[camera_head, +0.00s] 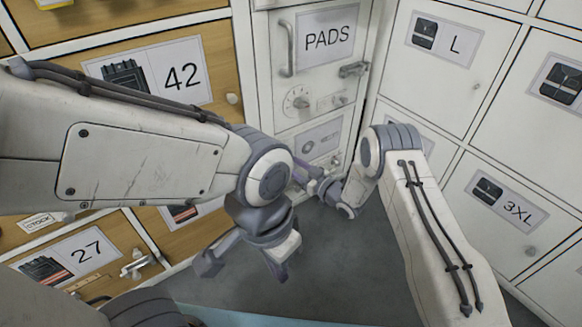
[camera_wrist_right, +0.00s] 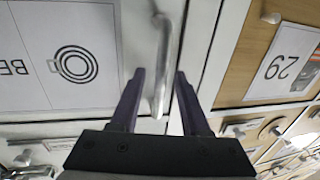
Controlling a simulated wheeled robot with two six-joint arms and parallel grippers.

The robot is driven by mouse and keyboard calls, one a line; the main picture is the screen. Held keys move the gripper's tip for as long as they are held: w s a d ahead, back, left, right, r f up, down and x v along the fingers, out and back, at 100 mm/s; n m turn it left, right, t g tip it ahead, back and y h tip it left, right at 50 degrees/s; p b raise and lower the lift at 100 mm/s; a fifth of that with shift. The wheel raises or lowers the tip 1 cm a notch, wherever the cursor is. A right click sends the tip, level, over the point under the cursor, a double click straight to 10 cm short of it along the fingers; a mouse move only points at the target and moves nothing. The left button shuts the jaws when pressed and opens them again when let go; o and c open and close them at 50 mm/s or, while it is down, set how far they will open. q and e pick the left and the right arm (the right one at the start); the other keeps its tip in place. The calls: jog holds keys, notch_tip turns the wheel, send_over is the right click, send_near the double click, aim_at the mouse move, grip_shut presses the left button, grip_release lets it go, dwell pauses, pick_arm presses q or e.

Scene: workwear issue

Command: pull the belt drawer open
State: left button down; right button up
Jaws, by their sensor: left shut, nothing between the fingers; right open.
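In the right wrist view the belt drawer (camera_wrist_right: 60,118) has a white front with a coiled-belt picture and the letters "BE". It appears turned in that view. Its pale bar handle (camera_wrist_right: 162,65) lies between the fingers of my right gripper (camera_wrist_right: 160,77). That gripper is open, one finger on each side of the handle, not closed on it. In the head view my right gripper (camera_head: 308,183) is partly hidden by the arms at the cabinet's lower front. My left gripper (camera_head: 243,268) hangs empty and shut above the floor, apart from the drawers.
A PADS door (camera_head: 330,50) with a bar handle, latch and dial is above. Wooden drawers numbered 42 (camera_head: 170,75) and 27 (camera_head: 75,255) are on the left. White lockers marked L (camera_head: 440,60) and 3XL (camera_head: 500,205) are on the right. Grey floor (camera_head: 340,275) is clear.

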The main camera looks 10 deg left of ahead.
grip_shut()
dwell(1.4)
